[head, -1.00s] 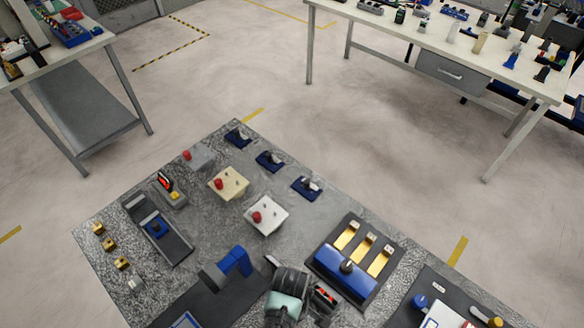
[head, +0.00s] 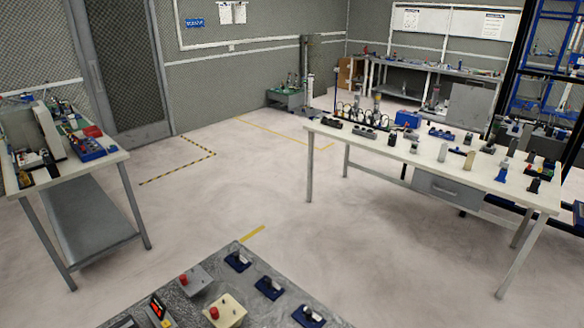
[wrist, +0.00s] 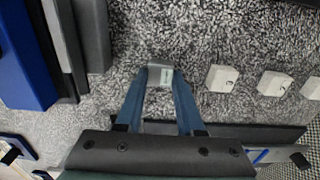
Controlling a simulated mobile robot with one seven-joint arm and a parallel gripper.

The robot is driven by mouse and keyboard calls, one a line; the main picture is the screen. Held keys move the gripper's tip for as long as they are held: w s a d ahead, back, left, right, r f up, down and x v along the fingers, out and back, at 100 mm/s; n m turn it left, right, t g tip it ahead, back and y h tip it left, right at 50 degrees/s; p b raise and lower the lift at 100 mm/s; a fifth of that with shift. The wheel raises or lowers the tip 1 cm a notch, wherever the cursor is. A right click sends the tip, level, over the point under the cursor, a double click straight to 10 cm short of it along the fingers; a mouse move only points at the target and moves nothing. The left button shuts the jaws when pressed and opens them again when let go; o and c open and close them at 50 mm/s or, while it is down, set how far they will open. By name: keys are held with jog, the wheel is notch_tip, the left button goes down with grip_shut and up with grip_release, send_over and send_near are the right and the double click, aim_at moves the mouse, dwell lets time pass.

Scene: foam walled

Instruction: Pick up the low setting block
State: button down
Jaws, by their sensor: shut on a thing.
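My gripper (wrist: 160,72) shows in the wrist view with its two blue fingers closed around a small pale grey block (wrist: 160,78). The block sits between the fingertips, over the speckled grey bench top. Its marking is too small to read, so I cannot tell from the marking whether it is the low setting block. I cannot tell whether it touches the bench. Similar white blocks stand in a row to its right: one (wrist: 222,78) close by, another (wrist: 274,83) beyond it, and a third (wrist: 311,88) at the edge. The head view does not show my gripper.
In the wrist view, a blue and dark grey fixture (wrist: 28,60) stands to the left and a dark tray (wrist: 265,133) lies below right. In the head view, the bench top (head: 215,262) carries red-buttoned boxes and blue-based switches. A white table (head: 430,150) stands beyond open floor.

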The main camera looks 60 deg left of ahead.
notch_tip(320, 180, up, 10)
jog(key=shift+b, duration=0.3)
dwell(0.3)
